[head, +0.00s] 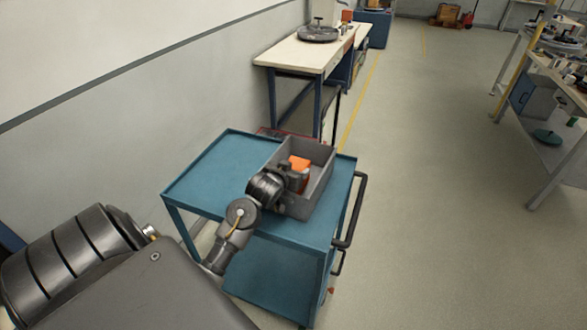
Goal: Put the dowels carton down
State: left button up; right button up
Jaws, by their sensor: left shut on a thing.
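An orange carton (300,163), which looks like the dowels carton, shows inside a grey open bin (322,186). The bin stands on the top of a blue cart (212,179). My left gripper (298,177) reaches into the bin and is shut on the carton. The gripper and wrist hide the carton's lower part, so I cannot tell whether it touches the bin floor. My right gripper is not in view.
The cart has a dark handle (352,212) on its right side. The left part of its top is bare. A workbench (308,57) with a round dark item stands behind it. Another bench (560,158) is at the right. The floor between is clear.

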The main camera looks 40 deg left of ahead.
pick_arm(q)
jog(key=o, duration=1.1)
jog(key=shift+r, duration=0.2)
jog(key=v, duration=1.2)
jog(key=shift+r+p, duration=0.3)
jog(key=shift+r, duration=0.15)
